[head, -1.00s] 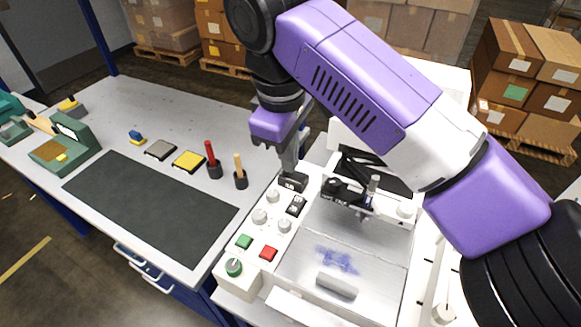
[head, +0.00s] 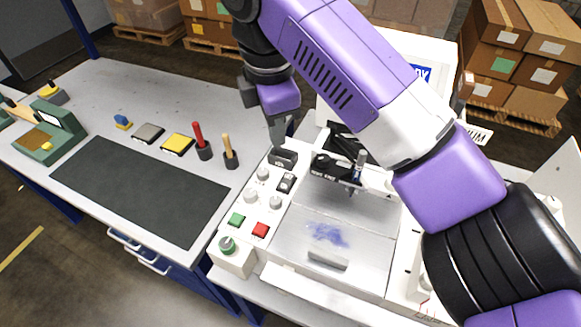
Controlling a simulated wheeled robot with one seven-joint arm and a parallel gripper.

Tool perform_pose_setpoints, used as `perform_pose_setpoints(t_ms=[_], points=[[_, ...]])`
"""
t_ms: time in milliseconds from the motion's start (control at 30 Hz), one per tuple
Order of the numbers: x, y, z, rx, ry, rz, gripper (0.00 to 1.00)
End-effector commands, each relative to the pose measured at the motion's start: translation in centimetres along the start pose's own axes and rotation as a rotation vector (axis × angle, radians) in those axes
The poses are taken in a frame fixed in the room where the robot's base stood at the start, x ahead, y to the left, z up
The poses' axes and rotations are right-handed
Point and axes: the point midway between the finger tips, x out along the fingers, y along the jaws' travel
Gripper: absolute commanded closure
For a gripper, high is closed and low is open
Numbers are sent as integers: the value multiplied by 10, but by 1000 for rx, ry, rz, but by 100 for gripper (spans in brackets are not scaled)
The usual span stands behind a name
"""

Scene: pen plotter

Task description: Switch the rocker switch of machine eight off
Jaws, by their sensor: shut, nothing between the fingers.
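The plotter (head: 338,220) is a white machine with a control panel on its left side. Two black switch-like parts are on the panel: a rear one (head: 283,158) and a smaller rocker switch (head: 286,183) in front of it. Their on or off position is too small to read, and no machine number is legible. My gripper (head: 278,142) points down with its fingers shut and empty. Its tips are just behind and above the rear black part; whether they touch it cannot be told.
Grey knobs (head: 250,195), a green button (head: 236,220), a red button (head: 260,230) and a green-topped knob (head: 227,245) share the panel. The pen carriage (head: 340,170) is to the right. A workbench with a dark mat (head: 140,190) and two upright handled tools (head: 201,145) adjoins on the left.

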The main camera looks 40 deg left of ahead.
Motion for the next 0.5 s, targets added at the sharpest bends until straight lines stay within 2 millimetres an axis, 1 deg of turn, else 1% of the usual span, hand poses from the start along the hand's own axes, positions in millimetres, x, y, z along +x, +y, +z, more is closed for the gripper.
perform_pose_setpoints(t_ms=[100,300,500], points=[[0,0,4,-191,-4,-3,100],[-1,0,11,-510,-15,-7,100],[-1,-1,16,-734,-27,-18,100]])
